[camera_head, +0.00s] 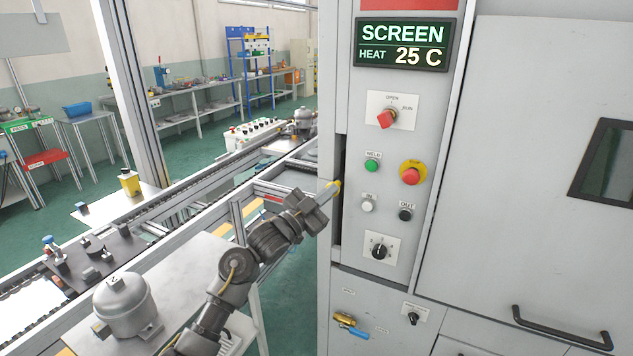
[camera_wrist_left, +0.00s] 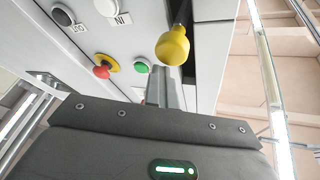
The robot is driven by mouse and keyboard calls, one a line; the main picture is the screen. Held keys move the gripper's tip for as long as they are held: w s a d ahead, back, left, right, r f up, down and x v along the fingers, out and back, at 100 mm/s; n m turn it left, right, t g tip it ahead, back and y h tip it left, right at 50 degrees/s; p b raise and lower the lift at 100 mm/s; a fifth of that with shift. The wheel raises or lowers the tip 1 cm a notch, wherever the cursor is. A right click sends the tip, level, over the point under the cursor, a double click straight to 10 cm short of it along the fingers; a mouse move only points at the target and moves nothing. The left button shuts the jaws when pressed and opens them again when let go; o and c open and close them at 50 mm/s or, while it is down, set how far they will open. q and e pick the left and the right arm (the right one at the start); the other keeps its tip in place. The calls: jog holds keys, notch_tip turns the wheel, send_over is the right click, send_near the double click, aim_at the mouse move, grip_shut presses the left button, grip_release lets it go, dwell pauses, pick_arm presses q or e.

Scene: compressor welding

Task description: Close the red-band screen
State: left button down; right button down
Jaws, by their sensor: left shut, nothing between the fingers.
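The cabinet with a red band (camera_head: 408,4) along its top stands at the right, its display (camera_head: 402,45) reading "SCREEN HEAT 25 C". A dark upright slot (camera_head: 338,160) runs along the left edge of its control panel. A yellow knob (camera_wrist_left: 174,46) stands out by the slot in the left wrist view; in the head view only a little yellow shows past my fingertips. My left gripper (camera_head: 328,193) is shut and empty, its tips close to the knob. I cannot tell whether they touch. My right gripper is not in view.
The panel carries a red switch (camera_head: 387,118), a green button (camera_head: 372,165), a red emergency stop (camera_head: 411,174) and a black dial (camera_head: 379,247), right of my gripper. A conveyor (camera_head: 190,192) runs at the left. A grey compressor (camera_head: 126,308) stands near my left arm.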

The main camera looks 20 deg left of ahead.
pick_arm(q)
notch_tip(320, 180, down, 18)
jog(key=b, duration=1)
jog(key=shift+r, duration=0.2)
